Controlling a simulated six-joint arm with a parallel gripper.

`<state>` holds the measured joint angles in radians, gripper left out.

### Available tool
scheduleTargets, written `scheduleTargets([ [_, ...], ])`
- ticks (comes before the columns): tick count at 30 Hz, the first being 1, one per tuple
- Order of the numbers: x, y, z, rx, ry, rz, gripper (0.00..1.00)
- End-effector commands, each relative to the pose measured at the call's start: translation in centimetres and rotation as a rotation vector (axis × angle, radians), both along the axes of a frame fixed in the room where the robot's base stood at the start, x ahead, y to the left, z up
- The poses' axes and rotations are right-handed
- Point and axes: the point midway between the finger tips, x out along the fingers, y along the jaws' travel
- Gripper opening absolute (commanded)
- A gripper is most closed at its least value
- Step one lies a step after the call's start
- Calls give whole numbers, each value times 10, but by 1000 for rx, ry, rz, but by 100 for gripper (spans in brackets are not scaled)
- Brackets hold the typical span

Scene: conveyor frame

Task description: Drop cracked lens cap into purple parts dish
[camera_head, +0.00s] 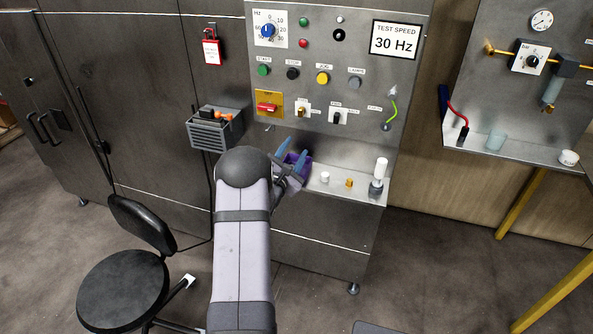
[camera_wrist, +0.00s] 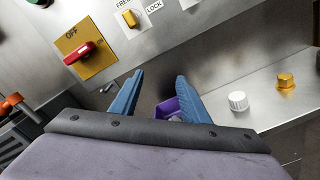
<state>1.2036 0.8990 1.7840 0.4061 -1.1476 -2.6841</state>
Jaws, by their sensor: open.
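The purple parts dish (camera_head: 292,160) sits on the steel shelf below the control panel, partly hidden by my gripper (camera_head: 291,149). In the wrist view the dish (camera_wrist: 168,107) shows between and behind the blue fingers of my gripper (camera_wrist: 160,77), with something pale inside that is too small to make out. The fingers are apart with nothing between their tips. A white ribbed cap (camera_head: 325,177) and a yellow cap (camera_head: 349,183) stand right of the dish; they also show in the wrist view, white (camera_wrist: 238,101) and yellow (camera_wrist: 286,81). I cannot tell which piece is the cracked lens cap.
A dark fixture with a white top (camera_head: 379,175) stands at the shelf's right end. The panel's red switch (camera_head: 267,106) and knobs rise just behind my gripper. A grey bin (camera_head: 213,130) hangs at the left. Bare shelf (camera_head: 334,192) lies in front of the caps.

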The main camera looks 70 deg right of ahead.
Motion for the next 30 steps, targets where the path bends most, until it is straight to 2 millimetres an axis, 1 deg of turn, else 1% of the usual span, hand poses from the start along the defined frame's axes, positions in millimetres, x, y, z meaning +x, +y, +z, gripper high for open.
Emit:
scheduleTargets([
  [4,0,5,0,0,0,0,42],
  [8,1,17,-1,1,0,1,42],
  [15,1,46,-1,0,0,1,42],
  [21,1,66,-1,0,0,0,42],
  [25,0,71,0,-1,0,0,42],
  [30,0,73,0,-1,0,0,42],
])
